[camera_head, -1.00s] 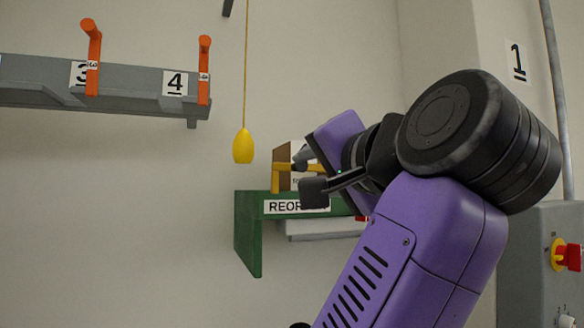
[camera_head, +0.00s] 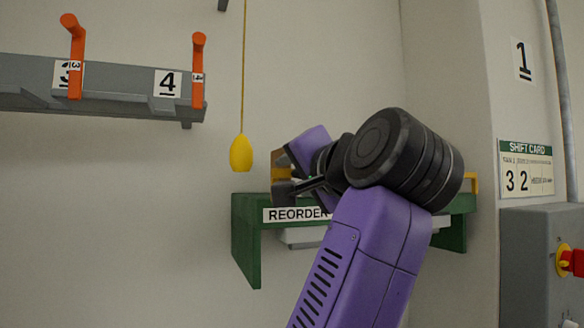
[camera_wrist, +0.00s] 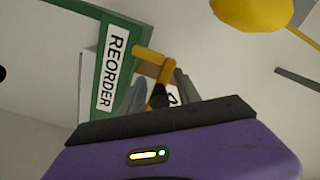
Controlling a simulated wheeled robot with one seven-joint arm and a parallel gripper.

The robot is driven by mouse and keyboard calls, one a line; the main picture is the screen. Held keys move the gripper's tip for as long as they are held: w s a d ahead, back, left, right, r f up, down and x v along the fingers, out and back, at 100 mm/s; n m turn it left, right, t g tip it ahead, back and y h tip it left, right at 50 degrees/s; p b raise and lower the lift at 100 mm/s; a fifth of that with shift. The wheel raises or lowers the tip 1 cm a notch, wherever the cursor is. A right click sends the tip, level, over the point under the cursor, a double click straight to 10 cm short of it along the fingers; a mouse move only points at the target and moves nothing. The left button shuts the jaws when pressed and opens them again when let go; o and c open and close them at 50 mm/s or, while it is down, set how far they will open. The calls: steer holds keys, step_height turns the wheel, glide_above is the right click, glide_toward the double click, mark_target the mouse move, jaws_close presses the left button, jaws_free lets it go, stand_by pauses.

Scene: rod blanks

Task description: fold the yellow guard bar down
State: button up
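The yellow guard bar (camera_head: 280,160) shows at the left end of the green shelf labelled REORDER (camera_head: 246,240). Another yellow piece (camera_head: 473,182) stands at the shelf's right end. My arm hides the span between them. In the wrist view a yellow part of the bar (camera_wrist: 147,52) lies just beyond my fingertips, beside a brown block. My gripper (camera_wrist: 160,80) is open, with its two grey fingers apart on either side of the yellow and brown parts. I cannot tell whether a finger touches the bar. In the head view my gripper (camera_head: 279,172) is at the shelf's left end.
A yellow pull bulb (camera_head: 241,153) hangs on a cord just left of the shelf. A grey rail (camera_head: 30,100) with orange hooks (camera_head: 198,70) is on the left wall. A grey cabinet (camera_head: 525,270) with a red and yellow switch stands at right. The wall below the rail is clear.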

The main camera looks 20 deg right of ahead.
steer(key=shift+w, duration=0.5)
steer(key=shift+c, duration=0.2)
jaws_close()
